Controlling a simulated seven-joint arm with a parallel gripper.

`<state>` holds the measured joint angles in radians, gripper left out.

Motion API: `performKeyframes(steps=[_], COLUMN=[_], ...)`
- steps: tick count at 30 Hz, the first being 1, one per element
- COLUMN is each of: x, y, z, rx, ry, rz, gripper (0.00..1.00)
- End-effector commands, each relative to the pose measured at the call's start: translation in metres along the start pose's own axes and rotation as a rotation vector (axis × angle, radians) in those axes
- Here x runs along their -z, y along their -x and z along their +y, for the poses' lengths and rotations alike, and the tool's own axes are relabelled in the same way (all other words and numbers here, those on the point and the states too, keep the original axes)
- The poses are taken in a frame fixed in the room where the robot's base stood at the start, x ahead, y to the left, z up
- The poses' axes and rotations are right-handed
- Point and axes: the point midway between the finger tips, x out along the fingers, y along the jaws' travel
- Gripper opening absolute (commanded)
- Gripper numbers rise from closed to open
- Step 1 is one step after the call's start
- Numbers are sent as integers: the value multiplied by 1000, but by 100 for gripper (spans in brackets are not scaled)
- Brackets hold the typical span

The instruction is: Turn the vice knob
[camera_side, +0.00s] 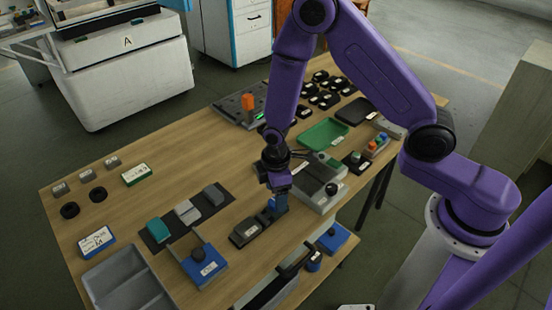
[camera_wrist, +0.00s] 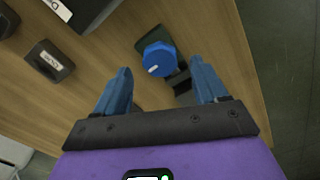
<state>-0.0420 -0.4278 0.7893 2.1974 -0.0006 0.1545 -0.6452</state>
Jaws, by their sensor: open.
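The blue round knob (camera_wrist: 157,60) with a white pointer line shows in the wrist view. It sits on a small dark vice-like body (camera_wrist: 184,82), partly hidden behind my right finger. My gripper (camera_wrist: 161,66) is open, with one blue finger on each side of the knob; I see gaps between the knob and both fingers. In the side view my gripper (camera_side: 277,204) points down just above the table, beside a dark block with a pale label (camera_side: 245,232). The knob is largely hidden by my fingers there.
A blue box with a black knob (camera_side: 204,265) stands at front, near a grey compartment tray (camera_side: 127,281). A grey device (camera_side: 322,184) is close on the right. A green tray (camera_side: 325,134) lies behind. Bare wood (camera_side: 150,200) is at left.

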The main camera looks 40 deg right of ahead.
Motion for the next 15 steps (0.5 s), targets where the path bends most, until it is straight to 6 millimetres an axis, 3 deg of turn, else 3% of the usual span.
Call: performKeyframes(steps=[15], x=[1], y=[84], z=[1], rx=[-4], ry=[0], rz=[5], gripper=[72])
